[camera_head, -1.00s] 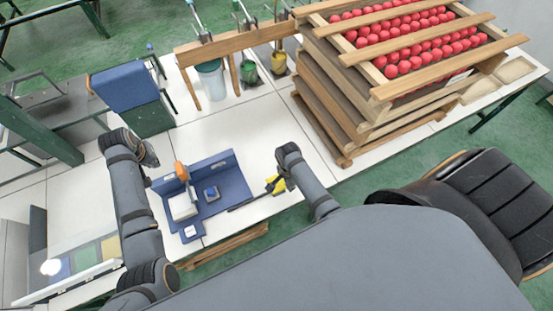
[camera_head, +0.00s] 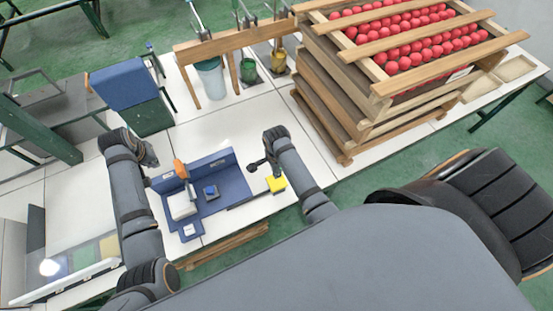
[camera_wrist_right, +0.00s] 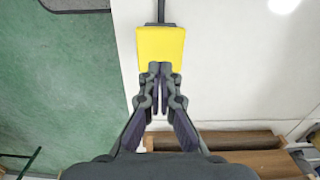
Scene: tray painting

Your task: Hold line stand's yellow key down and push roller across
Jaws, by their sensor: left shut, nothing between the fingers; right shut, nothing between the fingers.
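The blue line stand (camera_head: 232,188) is on the white table in the head view, with an orange-topped part (camera_head: 181,169), seemingly the roller, at its left and a white block (camera_head: 183,207) below it. The yellow key (camera_head: 276,184) is at the stand's right end, on a dark bar. My right gripper (camera_head: 256,165) is shut and empty, up and left of the key in the head view. In the right wrist view its fingertips (camera_wrist_right: 160,68) overlap the near edge of the key (camera_wrist_right: 161,45); contact cannot be told. My left gripper (camera_head: 151,162) is shut left of the orange part, partly hidden.
A stack of wooden trays with red balls (camera_head: 410,45) stands at the right. A wooden rack (camera_head: 235,42) with pots is at the back. A blue box (camera_head: 120,87) is at back left. Bare white table (camera_head: 215,130) lies behind the stand.

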